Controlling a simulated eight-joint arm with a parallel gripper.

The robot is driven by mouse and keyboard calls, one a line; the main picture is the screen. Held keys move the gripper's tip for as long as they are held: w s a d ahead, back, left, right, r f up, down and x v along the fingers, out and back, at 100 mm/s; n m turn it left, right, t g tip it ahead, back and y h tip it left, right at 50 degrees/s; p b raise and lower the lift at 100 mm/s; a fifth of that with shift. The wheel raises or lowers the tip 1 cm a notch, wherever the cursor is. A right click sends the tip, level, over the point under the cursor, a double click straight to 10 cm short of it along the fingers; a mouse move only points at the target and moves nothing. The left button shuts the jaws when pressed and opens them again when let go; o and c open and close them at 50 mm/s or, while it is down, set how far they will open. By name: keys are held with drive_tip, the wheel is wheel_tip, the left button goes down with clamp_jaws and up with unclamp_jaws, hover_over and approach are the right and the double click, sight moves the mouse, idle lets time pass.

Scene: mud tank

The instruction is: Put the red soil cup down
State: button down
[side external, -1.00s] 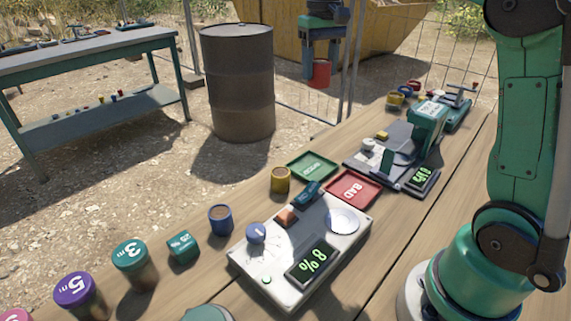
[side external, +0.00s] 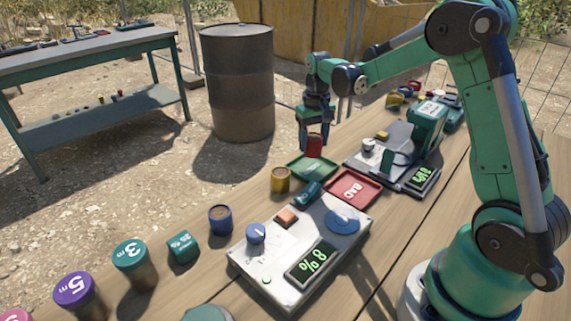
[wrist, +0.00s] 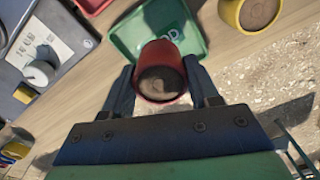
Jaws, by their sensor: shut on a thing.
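The red soil cup (side external: 314,146) is held between the fingers of my gripper (side external: 315,137), just above the green tray (side external: 296,165) at the far side of the bench. In the wrist view the red cup (wrist: 160,72) sits between both dark fingers of my gripper (wrist: 160,90), with brown soil showing in its open top. The green tray (wrist: 124,40) shows behind the cup, its lettering partly covered. I cannot tell whether the cup's base touches the tray.
A red tray marked BAD (side external: 355,189) lies beside the green one. A yellow cup (side external: 280,180) stands close to the green tray; it also shows in the wrist view (wrist: 250,14). A barrel (side external: 238,85) stands behind.

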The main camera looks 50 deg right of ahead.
sight(313, 154)
drive_tip(key=shift+f, duration=2.05)
drive_tip(key=shift+f, duration=0.1)
drive_tip(key=shift+c, duration=1.1)
unclamp_jaws()
wheel_tip(313, 154, up, 12)
drive_tip(key=shift+r, duration=0.1)
drive_tip(key=s+a+n+t, duration=0.4)
drive_tip(key=s+a+t, duration=0.3)
drive_tip(key=s+a, duration=0.3)
drive_tip(key=shift+s+a+n, duration=0.3)
drive_tip(key=shift+s+a, duration=0.1)
drive_tip(key=shift+a, duration=1.5)
